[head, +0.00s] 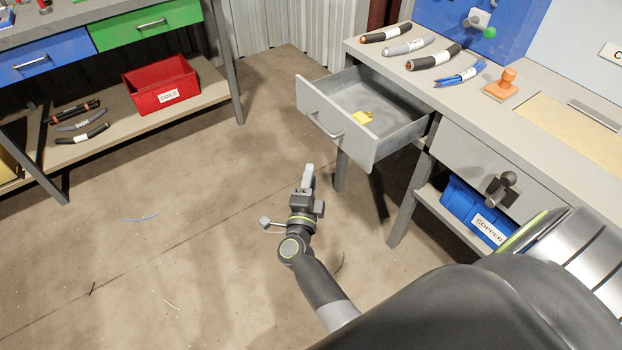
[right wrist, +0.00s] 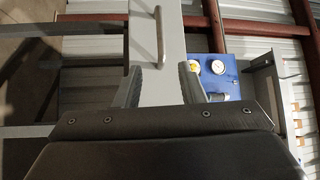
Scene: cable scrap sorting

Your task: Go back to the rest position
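My right gripper (head: 308,178) hangs over the floor, in front of and below the open grey drawer (head: 340,142). In the right wrist view its two fingers (right wrist: 161,80) stand apart with nothing between them. The drawer front and its bar handle (right wrist: 159,36) show beyond the fingertips, and the gripper is apart from the handle. A small yellow object (head: 362,117) lies inside the drawer. My left gripper is in neither view.
The workbench (head: 470,103) at right carries several cable pieces and an orange stamp-like object (head: 502,86). A blue COPPER bin (head: 465,205) sits below it. A red bin (head: 160,88) stands on the left bench's lower shelf. Open floor lies at left.

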